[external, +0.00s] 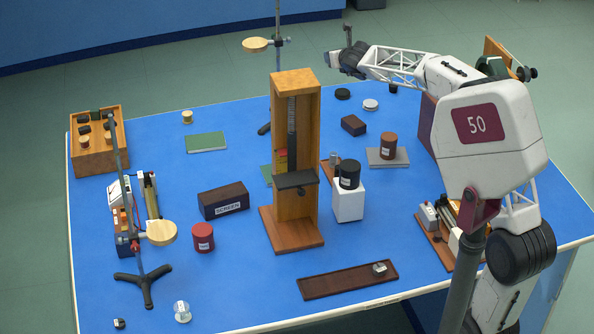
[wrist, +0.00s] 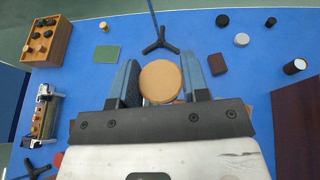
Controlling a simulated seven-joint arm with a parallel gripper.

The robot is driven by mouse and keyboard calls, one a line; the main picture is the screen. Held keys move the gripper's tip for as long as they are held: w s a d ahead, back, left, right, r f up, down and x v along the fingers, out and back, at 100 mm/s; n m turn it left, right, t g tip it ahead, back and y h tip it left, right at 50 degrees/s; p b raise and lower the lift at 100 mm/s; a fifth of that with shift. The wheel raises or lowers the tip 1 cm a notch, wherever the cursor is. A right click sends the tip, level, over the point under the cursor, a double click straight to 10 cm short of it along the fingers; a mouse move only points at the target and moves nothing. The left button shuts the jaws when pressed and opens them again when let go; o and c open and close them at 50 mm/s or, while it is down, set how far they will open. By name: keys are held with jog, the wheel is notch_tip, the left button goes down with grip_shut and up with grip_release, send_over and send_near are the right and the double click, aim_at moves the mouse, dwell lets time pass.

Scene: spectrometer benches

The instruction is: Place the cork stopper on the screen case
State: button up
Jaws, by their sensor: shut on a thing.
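The cork stopper (wrist: 160,82) shows as a round tan face between the two fingers of my gripper (wrist: 162,84), which is shut on it. In the external view my gripper (external: 343,62) is raised above the far side of the blue table, and I cannot make out the stopper there. The screen case (external: 223,200) is a dark brown box with a white SCREEN label, lying on the table left of the tall wooden stand. My gripper is well above it, farther back and to its right. The case cannot be made out in the wrist view.
The tall wooden stand (external: 296,150) rises just right of the case. A rod stand (external: 278,55) with a round tan plate is near my gripper. A red pot (external: 203,237) stands in front of the case; a green book (external: 206,142) lies behind it. A tripod stand (external: 148,285) is front left.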

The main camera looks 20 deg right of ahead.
jog(key=w+a+r, duration=0.2)
jog(key=a+r, duration=0.1)
jog(key=r, duration=0.2)
jog(key=a+r, duration=0.2)
jog(key=a, duration=3.6)
jog(key=m+h, duration=0.2)
send_over(224, 192)
notch_tip(224, 192, down, 33)
jog(key=shift+s, duration=0.1)
jog(key=shift+f, duration=3.1)
